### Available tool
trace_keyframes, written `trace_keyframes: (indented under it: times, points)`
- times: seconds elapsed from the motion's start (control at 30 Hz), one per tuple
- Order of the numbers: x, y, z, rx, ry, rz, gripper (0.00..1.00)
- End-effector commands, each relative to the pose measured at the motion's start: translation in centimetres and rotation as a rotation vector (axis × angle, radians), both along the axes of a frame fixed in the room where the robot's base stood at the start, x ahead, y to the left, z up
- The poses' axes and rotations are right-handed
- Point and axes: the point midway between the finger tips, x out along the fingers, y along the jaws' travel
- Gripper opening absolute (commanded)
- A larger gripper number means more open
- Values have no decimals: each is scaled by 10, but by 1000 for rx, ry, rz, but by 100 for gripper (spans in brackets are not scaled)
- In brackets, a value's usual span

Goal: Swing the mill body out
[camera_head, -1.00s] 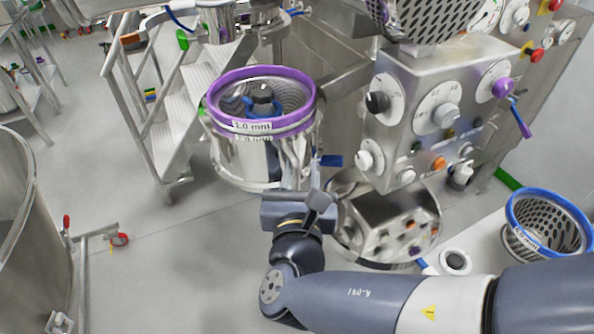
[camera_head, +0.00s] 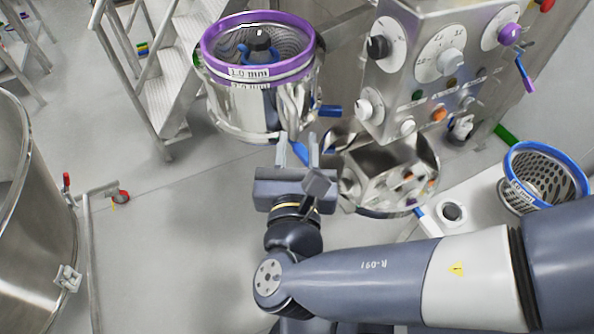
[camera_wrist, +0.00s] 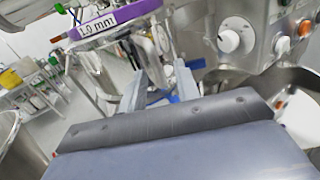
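The mill body (camera_head: 245,108) is a shiny steel housing at the upper middle of the head view. A purple-rimmed screen (camera_head: 212,62) labelled 1.0 mm sits in its top, with a dark knob in the centre. A blue handle (camera_head: 330,111) sticks out on its right side. My gripper (camera_head: 297,150) is just below and in front of the mill body, with its two fingers apart and pointing at it. In the wrist view the fingers (camera_wrist: 160,88) are apart below the purple rim (camera_wrist: 118,18); contact with the steel cannot be told.
A control panel (camera_head: 400,90) with dials and knobs stands right of the mill. A steel bowl (camera_head: 350,165) is below it. A blue-rimmed screen (camera_head: 545,150) rests on a white surface at right. Steel steps (camera_head: 160,80) and a large drum (camera_head: 35,200) are at left.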

Motion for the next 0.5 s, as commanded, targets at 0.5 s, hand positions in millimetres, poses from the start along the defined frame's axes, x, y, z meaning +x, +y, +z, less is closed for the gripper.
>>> trace_keyframes:
  times: [0.5]
  points:
    - [-43,5,0,2,0,2,31]
